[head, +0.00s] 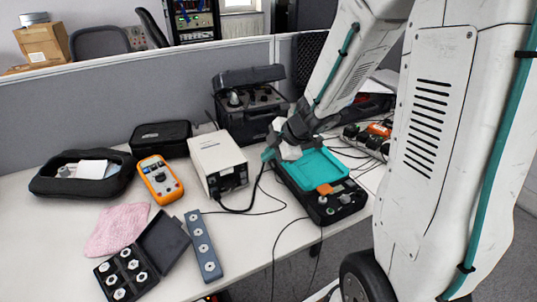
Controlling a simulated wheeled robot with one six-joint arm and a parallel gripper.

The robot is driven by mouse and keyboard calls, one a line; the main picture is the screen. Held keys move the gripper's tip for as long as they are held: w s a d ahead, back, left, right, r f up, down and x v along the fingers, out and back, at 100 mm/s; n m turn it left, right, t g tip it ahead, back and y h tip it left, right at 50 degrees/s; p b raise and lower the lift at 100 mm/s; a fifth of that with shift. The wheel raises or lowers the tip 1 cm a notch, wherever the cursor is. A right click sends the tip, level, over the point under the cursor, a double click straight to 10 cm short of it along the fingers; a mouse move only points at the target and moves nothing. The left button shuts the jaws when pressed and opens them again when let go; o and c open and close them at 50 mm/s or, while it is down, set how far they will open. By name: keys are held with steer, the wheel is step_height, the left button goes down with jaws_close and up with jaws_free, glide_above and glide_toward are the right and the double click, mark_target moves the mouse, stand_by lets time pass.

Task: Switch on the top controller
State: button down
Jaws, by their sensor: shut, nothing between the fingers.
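A white box (216,156) with a dark front panel (234,178) and cables plugged in stands mid-table. A black device with a teal top tray (318,172), an orange piece and knobs on its front sits to its right. No label shows which one is the top controller, and no switch state can be read. My gripper (268,154) is shut and empty, its teal tips pointing down-left just right of the white box. It appears apart from the box, though depth is hard to judge. My wrist covers part of the area behind the teal tray.
An orange multimeter (160,180), grey bar (203,245), open black case of round pieces (125,274), pink cloth (117,229) and black pouch (84,175) lie left. An open black case (249,108) stands behind. Loose cables (262,213) cross the table; a partition (120,107) bounds the back.

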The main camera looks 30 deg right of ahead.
steer(key=s+d+r+m+t+h, duration=0.1)
steer(key=s+d+r+m+h, duration=0.1)
steer(key=d+r+m+h, duration=0.4)
steer(key=s+d+r+m+t+h, duration=0.1)
steer(key=r+m+h, duration=0.2)
steer(key=r, duration=0.5)
steer(key=s+a+m+g+y, duration=0.1)
steer(key=s+a+m+g, duration=0.1)
steer(key=s, duration=0.5)
steer(key=s+a+r+m+g+y, duration=0.1)
steer(key=s+a+m+g+y, duration=0.1)
steer(key=s+a, duration=0.3)
steer(key=s+a+m+g+y, duration=0.1)
steer(key=s+a+m+g, duration=0.2)
steer(key=s, duration=0.8)
steer(key=shift+a+r+y, duration=0.3)
steer(key=shift+a+y, duration=0.1)
steer(key=shift+a, duration=0.35)
steer(key=shift+d, duration=0.15)
